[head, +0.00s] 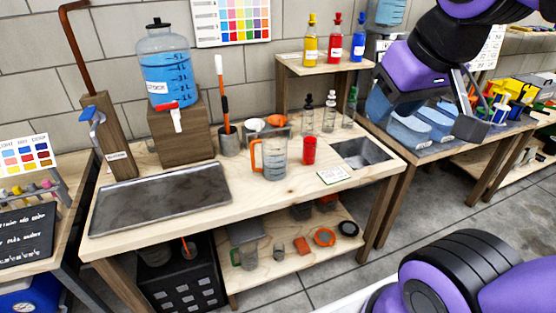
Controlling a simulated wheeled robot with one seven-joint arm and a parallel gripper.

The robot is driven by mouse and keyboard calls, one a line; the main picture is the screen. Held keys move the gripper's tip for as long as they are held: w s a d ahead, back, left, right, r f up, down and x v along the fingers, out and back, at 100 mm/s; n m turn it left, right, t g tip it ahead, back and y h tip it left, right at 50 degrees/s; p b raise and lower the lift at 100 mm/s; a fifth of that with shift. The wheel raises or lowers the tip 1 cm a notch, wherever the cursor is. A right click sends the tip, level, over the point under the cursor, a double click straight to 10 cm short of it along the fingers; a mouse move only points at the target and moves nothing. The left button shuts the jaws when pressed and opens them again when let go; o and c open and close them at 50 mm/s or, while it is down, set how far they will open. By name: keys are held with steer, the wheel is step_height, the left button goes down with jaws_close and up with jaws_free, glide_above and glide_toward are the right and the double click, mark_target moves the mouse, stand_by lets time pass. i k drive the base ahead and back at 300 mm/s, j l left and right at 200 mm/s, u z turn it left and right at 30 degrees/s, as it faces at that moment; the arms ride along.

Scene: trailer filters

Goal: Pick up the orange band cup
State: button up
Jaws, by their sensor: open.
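I cannot clearly make out a cup with an orange band. A clear measuring jug with an orange handle (272,160) stands upright on the wooden bench. A small red cup (309,150) stands just right of it. A clear cup (249,256) is on the lower shelf, beside a small container with orange on it (235,257); any band is too small to tell. My gripper (465,105) is at the upper right, in front of the neighbouring table, open and holding nothing visible. It is well apart from the jug and cups.
A blue-water dispenser (167,70), brush holder (229,141), bottles and a raised shelf (320,65) line the back. A black crate (180,280) is below. The bench's front middle is clear.

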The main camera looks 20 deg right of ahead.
mark_target(310, 149)
steer(key=i+l+u, duration=0.25)
steer(key=i+l, duration=0.2)
steer(key=l, duration=0.2)
steer(key=i+l+u, duration=0.15)
steer(key=l, duration=0.2)
steer(key=i+l+u, duration=0.15)
steer(key=l, duration=0.25)
steer(key=i, duration=0.1)
